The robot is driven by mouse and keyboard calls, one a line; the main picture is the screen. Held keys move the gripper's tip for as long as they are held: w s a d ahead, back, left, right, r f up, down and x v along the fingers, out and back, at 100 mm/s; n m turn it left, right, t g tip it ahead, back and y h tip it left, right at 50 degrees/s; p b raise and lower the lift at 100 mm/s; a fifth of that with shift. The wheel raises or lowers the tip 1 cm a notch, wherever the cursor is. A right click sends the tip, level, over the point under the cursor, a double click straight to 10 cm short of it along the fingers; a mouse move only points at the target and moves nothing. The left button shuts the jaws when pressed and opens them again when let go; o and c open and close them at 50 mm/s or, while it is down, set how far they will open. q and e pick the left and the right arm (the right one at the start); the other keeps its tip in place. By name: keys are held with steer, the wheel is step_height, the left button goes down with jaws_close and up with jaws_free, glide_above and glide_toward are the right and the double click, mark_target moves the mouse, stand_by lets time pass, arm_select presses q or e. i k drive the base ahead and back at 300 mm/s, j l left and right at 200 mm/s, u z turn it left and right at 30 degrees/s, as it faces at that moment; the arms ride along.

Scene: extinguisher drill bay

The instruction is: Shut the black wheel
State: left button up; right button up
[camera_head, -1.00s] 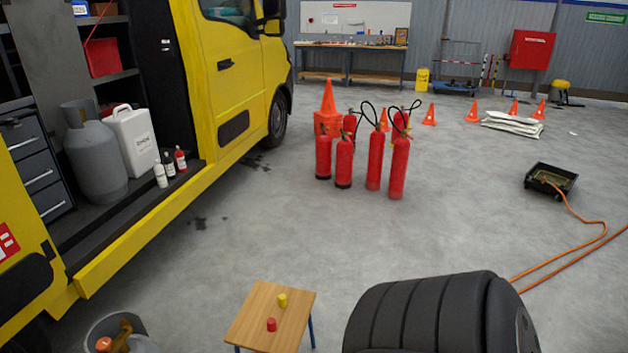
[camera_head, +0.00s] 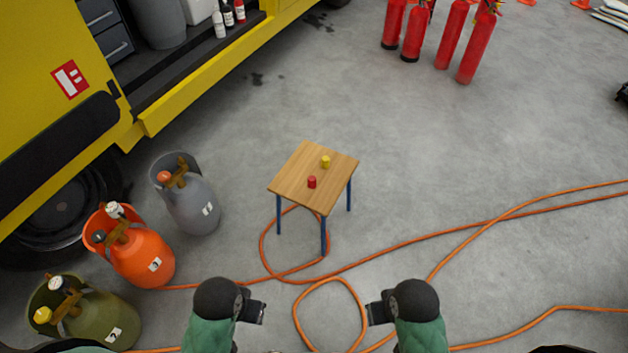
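Three gas cylinders stand on the floor at the left: a grey one (camera_head: 192,205), an orange one (camera_head: 140,258) and an olive green one (camera_head: 105,318). The grey one has an orange-red wheel (camera_head: 164,177); the green one has a yellow wheel (camera_head: 43,315). White gauge-like parts show on the orange and green tops. My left gripper (camera_head: 261,313) and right gripper (camera_head: 372,313) face each other at the bottom, apart from the cylinders. Their finger gaps are unclear.
A small wooden table (camera_head: 292,182) with a red (camera_head: 312,182) and a yellow (camera_head: 326,162) piece stands ahead. An orange hose (camera_head: 405,254) loops across the floor. The yellow truck (camera_head: 170,113) borders the left; red extinguishers (camera_head: 448,40) stand beyond. Floor at right is mostly clear.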

mark_target(99, 237)
steer(key=u, duration=1.7)
